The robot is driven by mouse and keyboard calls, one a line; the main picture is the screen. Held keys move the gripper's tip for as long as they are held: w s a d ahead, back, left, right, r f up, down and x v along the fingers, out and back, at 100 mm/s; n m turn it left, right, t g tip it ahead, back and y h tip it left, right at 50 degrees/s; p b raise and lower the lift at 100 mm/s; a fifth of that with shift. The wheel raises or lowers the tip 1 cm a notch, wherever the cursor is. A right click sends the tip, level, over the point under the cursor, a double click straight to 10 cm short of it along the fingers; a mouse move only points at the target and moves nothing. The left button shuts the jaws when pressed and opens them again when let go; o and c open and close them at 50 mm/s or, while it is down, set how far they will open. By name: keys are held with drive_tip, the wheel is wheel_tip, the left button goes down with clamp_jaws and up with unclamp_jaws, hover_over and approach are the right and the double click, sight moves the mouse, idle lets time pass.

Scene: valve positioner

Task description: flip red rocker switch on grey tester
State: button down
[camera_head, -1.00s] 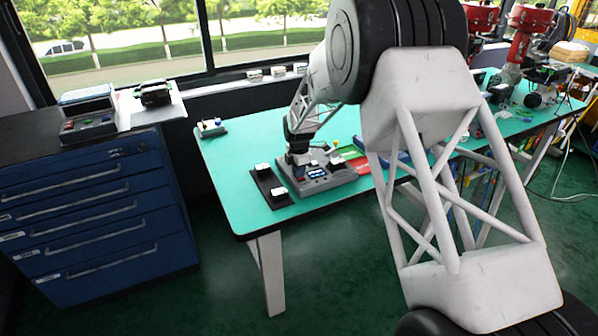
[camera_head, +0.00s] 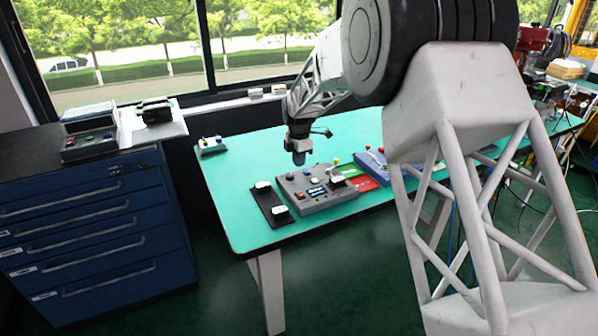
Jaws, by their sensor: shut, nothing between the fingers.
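The grey tester (camera_head: 335,205) lies on the green table near its front edge, with a small dark blue display and several knobs and switches. A small reddish spot (camera_head: 299,196) shows on its left part, which may be the red rocker switch; it is too small to tell its position. My gripper (camera_head: 299,159) points down just above the back left of the tester. It is shut and empty, and appears apart from the tester. My arm comes in from the right and hides part of the table.
A black strip (camera_head: 269,207) with two white-topped parts lies left of the tester. Red and green cards (camera_head: 362,183) and a blue unit (camera_head: 373,164) lie to the right. A small block with knobs (camera_head: 211,146) stands at the back left.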

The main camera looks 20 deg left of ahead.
drive_tip(key=shift+r, duration=0.85)
drive_tip(key=s+d+r+m, duration=0.4)
drive_tip(key=s+d+r, duration=0.2)
drive_tip(key=d, duration=0.4)
drive_tip(key=s+d+r+m+t, duration=0.1)
drive_tip(key=s+d+r+m, duration=0.45)
drive_tip(key=d, duration=0.45)
drive_tip(key=s+d+r+m, duration=0.3)
drive_tip(key=s+d+r, duration=0.3)
drive_tip(key=d, duration=0.4)
drive_tip(key=s+d+f+m, duration=0.1)
drive_tip(key=s+d+m, duration=0.4)
drive_tip(key=s, duration=0.5)
drive_tip(key=s+d+f+m+t, duration=0.1)
drive_tip(key=s+d+m, duration=0.3)
drive_tip(key=s+d, duration=0.3)
drive_tip(key=s+d+f+m, duration=0.1)
drive_tip(key=s+d+m, duration=0.4)
drive_tip(key=s, duration=1)
drive_tip(key=shift+d+m+t, duration=0.3)
drive_tip(key=shift+d+m, duration=0.05)
drive_tip(key=shift+d, duration=0.3)
